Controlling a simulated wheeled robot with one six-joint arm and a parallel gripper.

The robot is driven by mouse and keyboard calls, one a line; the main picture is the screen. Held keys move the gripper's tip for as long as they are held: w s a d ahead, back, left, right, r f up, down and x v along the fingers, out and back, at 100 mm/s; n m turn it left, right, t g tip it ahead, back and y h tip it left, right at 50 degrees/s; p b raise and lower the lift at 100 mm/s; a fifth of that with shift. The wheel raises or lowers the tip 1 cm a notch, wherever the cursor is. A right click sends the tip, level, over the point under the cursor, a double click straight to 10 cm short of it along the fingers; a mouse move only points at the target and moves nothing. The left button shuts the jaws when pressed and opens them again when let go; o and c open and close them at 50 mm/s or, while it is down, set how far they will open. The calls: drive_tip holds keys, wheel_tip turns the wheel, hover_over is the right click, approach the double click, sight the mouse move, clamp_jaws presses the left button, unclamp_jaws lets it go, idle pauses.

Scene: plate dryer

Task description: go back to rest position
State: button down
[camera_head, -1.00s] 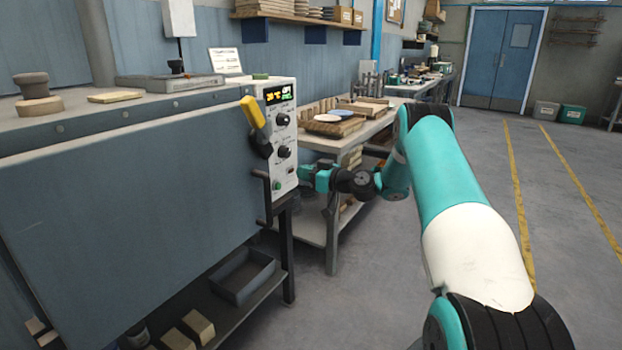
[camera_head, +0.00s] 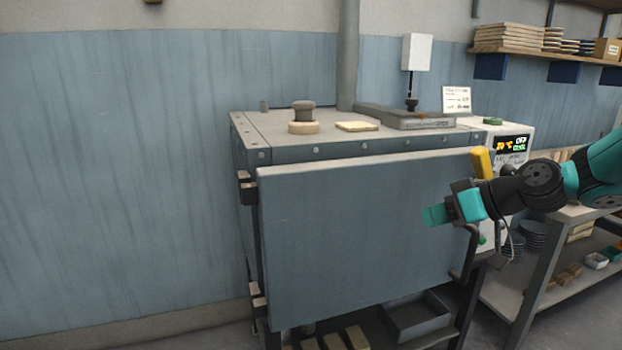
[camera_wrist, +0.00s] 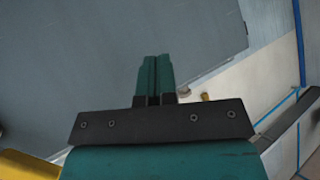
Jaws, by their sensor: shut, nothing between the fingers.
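My gripper (camera_head: 434,216) is at the right of the head view, with its teal fingers pointing left in front of the dryer door. The fingers are together and hold nothing; they also show together in the wrist view (camera_wrist: 154,75). The blue-grey dryer door (camera_head: 350,240) covers the front of the plate dryer (camera_head: 270,125). I cannot tell whether it is fully closed. My arm reaches in from the right and hides part of the control panel (camera_head: 513,143).
A grey tray (camera_head: 415,318) and wooden blocks are on the shelf below. A workbench with a lower shelf (camera_head: 520,290) stands at the right. The blue wall (camera_head: 120,180) fills the left.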

drive_tip(key=s+a+r+g+h+p, duration=0.15)
drive_tip(key=s+a+r+g, duration=0.3)
drive_tip(key=s+a, duration=0.55)
drive_tip(key=s+d+r+g+h+p, duration=0.1)
drive_tip(key=s+g+h+p, duration=0.1)
drive_tip(key=s, duration=1.9)
drive_tip(key=shift+r+h+p, duration=0.2)
drive_tip(key=shift+h+p, duration=0.35)
drive_tip(key=shift+h, duration=0.3)
